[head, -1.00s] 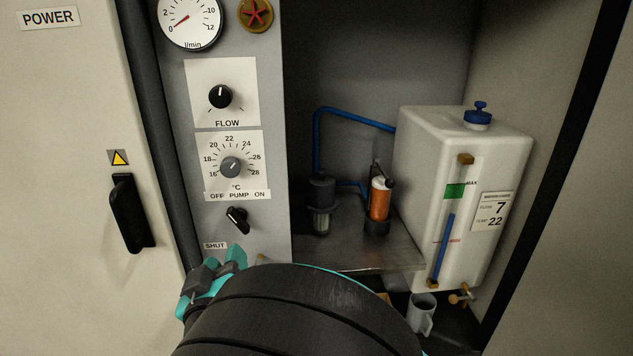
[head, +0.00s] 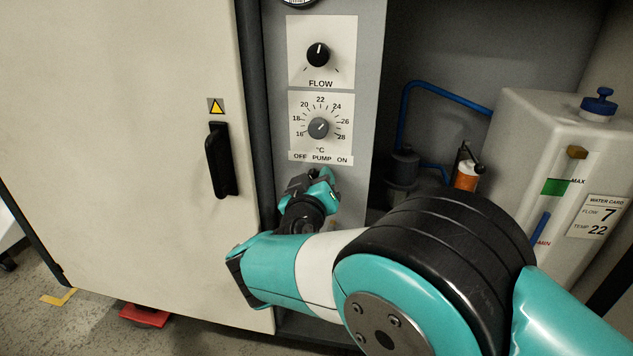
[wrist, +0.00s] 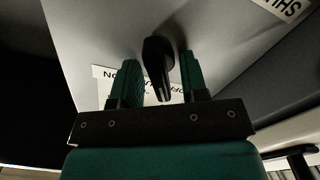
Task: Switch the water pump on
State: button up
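The black pump switch (wrist: 158,62) shows in the wrist view on the grey panel, with the OFF PUMP ON label upside down and partly hidden behind my gripper. My gripper (wrist: 161,78) is open, with one green finger on each side of the switch. A gap shows between the switch and each finger, so I cannot see contact. In the head view my gripper (head: 318,180) is at the panel just under the OFF PUMP ON label (head: 320,159) and hides the switch.
Above are the temperature dial (head: 319,128) and the FLOW knob (head: 318,55). A cabinet door with a black handle (head: 221,160) stands left of the panel.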

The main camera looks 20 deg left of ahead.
jog(key=c, duration=0.6)
jog(key=shift+f+m+b, duration=0.1)
jog(key=shift+m+b, duration=0.2)
jog(key=shift+b, duration=0.15)
jog(key=m+b, duration=0.3)
jog(key=b, duration=0.1)
jog(key=shift+f+b, duration=0.2)
jog(key=shift+b, duration=0.15)
jog(key=m+b, duration=0.3)
jog(key=shift+d+b, duration=0.15)
jog(key=shift+b, duration=0.25)
jog(key=m+b, duration=0.4)
jog(key=b, duration=0.1)
jog(key=shift+d, duration=0.1)
jog(key=shift+r+m+b, duration=0.2)
jog(key=shift+m+b, duration=0.5)
jog(key=shift+b, duration=0.4)
jog(key=shift+r, duration=0.1)
